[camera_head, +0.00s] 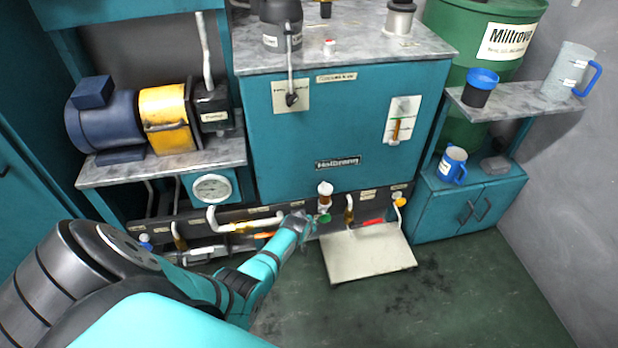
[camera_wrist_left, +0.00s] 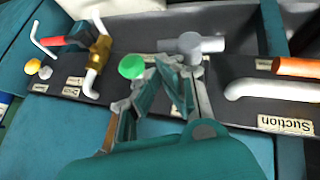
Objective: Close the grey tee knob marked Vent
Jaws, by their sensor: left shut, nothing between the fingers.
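The grey tee knob (camera_wrist_left: 192,45) shows in the left wrist view on the dark manifold panel, its crossbar lying roughly level across the picture. In the head view I cannot make it out behind my left gripper (camera_head: 303,219). My left gripper (camera_wrist_left: 180,72) is shut and empty, with its fingertips close to the tee knob's base; I cannot tell whether they touch it. I cannot read a Vent label in either view. My right gripper is not in view.
A green knob (camera_wrist_left: 131,66) sits close beside the fingers. The Suction pipe (camera_wrist_left: 270,90) and its orange handle (camera_wrist_left: 297,67) lie on the other side. A red-handled valve (camera_head: 372,222) and a pale tray (camera_head: 370,262) are to the right. Green floor is open in front.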

